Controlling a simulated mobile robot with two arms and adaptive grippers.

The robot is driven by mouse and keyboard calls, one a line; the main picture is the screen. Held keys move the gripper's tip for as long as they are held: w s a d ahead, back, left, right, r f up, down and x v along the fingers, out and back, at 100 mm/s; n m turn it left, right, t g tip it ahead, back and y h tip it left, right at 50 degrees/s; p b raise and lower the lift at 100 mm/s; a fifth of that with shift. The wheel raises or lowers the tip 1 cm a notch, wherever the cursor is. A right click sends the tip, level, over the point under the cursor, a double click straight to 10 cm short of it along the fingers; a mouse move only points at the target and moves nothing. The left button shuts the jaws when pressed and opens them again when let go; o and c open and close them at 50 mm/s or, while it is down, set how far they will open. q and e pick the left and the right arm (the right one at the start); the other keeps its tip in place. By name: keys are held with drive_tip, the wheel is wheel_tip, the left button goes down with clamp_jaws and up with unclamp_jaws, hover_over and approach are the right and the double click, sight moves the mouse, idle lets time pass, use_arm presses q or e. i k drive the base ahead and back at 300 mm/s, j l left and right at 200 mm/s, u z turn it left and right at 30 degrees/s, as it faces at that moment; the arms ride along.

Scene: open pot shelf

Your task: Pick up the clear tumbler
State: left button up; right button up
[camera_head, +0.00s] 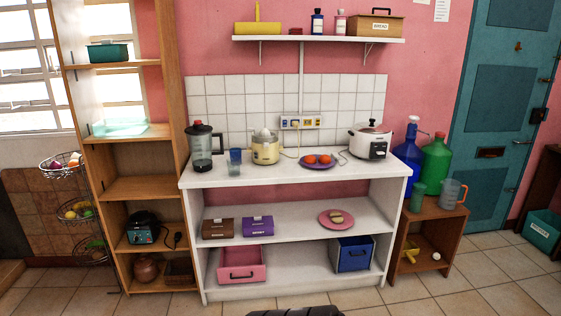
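A translucent, bluish tumbler (235,162) stands upright on the white counter (215,179), just right of the blender (203,148). It is the drinking glass closest to a clear tumbler here; its tint makes it hard to tell if it is clear. A greenish cup (418,196) and a see-through, pale blue jug (452,194) stand on the low wooden table (440,214) at the right. Neither of my grippers shows in the head view.
A citrus juicer (265,149), a purple plate of red fruit (318,161) and a white cooker (370,142) share the counter. Large blue (409,160) and green bottles (435,158) stand at its right. The tiled floor (475,270) is clear at the front right.

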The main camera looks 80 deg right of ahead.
sight(233, 163)
drive_tip(key=z, duration=2.35)
